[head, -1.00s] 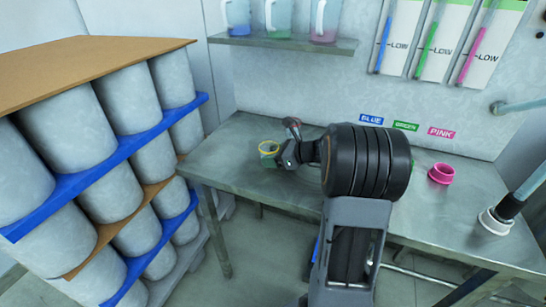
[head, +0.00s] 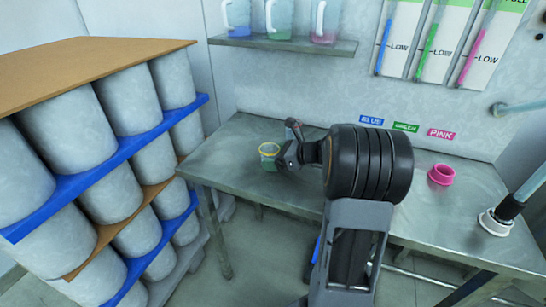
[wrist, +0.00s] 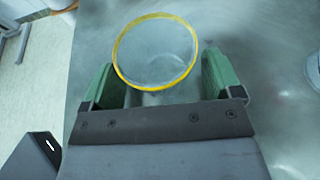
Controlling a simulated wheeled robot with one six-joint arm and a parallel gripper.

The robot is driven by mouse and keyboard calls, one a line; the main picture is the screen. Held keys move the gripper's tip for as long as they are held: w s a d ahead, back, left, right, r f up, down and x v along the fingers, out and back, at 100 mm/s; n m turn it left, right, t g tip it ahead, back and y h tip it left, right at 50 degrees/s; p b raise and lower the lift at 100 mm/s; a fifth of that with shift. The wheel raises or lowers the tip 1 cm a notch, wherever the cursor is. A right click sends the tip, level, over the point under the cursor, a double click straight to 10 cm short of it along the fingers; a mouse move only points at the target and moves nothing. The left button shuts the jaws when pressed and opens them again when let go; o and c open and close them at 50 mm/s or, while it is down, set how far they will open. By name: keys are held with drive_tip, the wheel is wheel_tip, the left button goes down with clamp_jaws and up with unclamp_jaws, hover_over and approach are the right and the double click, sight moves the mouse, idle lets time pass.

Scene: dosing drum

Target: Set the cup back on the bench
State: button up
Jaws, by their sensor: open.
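The cup (head: 269,157) is clear with a yellow rim and stands upright on the left part of the steel bench (head: 240,140). In the wrist view the cup (wrist: 155,52) shows from above, just beyond and partly between two green fingers. My gripper (wrist: 165,82) is open, with a finger on each side of the cup's near side and a visible gap at the right finger. In the head view my gripper (head: 279,157) is at the cup's right side, and my arm hides part of the bench behind it.
A pink ring-shaped holder (head: 441,174) sits on the bench at right, near a white fitting with a dark tube (head: 497,220). Jugs (head: 279,18) stand on a shelf above. Stacked white drums (head: 80,120) fill the left. The bench around the cup is clear.

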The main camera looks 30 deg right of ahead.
drive_tip(key=p+v, duration=0.1)
drive_tip(key=v, duration=0.9)
drive_tip(key=shift+s+d+r, duration=0.15)
drive_tip(key=shift+s+r, duration=0.05)
drive_tip(key=shift+s, duration=0.1)
drive_tip(key=s+a+n+g, duration=0.1)
drive_tip(key=a+n, duration=0.1)
drive_tip(key=a, duration=0.1)
drive_tip(key=s+a+f+n+g, duration=0.1)
drive_tip(key=a+n+g, duration=0.1)
drive_tip(key=a+n, duration=0.1)
drive_tip(key=s+a+n+g+h, duration=0.1)
drive_tip(key=a+n, duration=0.1)
drive_tip(key=a, duration=0.1)
drive_tip(key=shift+s+a+f+g, duration=0.1)
drive_tip(key=shift+a+f+g, duration=0.15)
drive_tip(key=shift+a+g, duration=0.15)
drive_tip(key=s+a+f+n+g+h, duration=0.2)
drive_tip(key=s+a+n+h, duration=0.6)
drive_tip(key=n, duration=1.2)
drive_tip(key=shift+s+a+f+n, duration=0.2)
drive_tip(key=shift+s+f+n, duration=0.15)
drive_tip(key=shift+s, duration=0.8)
